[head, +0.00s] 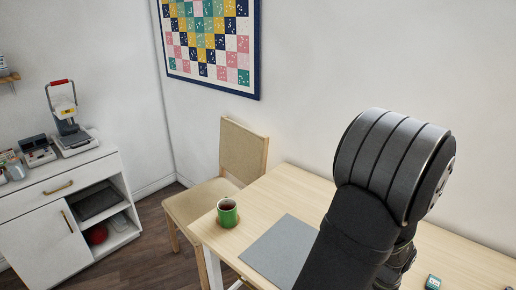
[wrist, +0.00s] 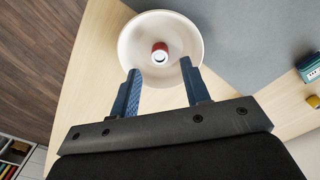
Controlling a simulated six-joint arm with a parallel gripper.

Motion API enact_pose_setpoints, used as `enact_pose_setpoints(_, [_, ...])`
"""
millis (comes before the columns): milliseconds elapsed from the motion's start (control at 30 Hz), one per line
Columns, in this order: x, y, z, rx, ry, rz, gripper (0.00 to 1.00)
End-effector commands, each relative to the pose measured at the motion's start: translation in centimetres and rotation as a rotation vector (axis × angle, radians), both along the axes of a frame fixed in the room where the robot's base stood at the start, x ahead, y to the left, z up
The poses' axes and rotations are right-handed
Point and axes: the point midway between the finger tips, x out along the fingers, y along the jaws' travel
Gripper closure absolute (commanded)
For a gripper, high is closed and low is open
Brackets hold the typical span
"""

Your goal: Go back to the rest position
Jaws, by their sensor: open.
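My gripper (wrist: 163,88) shows in the wrist view with its two blue fingers apart and nothing between them. A white bowl (wrist: 134,42) lies past the fingertips on the light wooden table (wrist: 92,84). A small red-sided round thing with a pale top (wrist: 160,50) sits inside the bowl. I cannot tell from this view how high the fingers are above the bowl. In the head view my dark arm covers the middle right of the table (head: 270,192), and my gripper and the bowl are hidden there.
A green mug (head: 227,214) with dark liquid stands at the table's left end, beside a grey mat (head: 277,250). A teal item (head: 432,282) lies at the lower right. A white cabinet (head: 40,215) stands at the left.

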Motion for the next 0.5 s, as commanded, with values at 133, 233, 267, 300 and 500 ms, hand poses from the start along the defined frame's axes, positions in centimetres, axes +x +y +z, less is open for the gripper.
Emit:
enact_pose_setpoints(133, [-0.1,0.1,-2.4,0.003,0.002,0.000,0.57])
enact_pose_setpoints(233, [-0.1,0.1,-3.9,0.003,0.002,0.000,0.57])
enact_pose_setpoints(267, [-0.1,0.1,-4.4,0.004,0.002,0.000,0.57])
enact_pose_setpoints(300, [-0.1,0.1,-4.9,0.002,0.001,0.000,0.57])
enact_pose_setpoints(500, [0.0,0.0,-2.5,-0.002,-0.001,0.000,0.57])
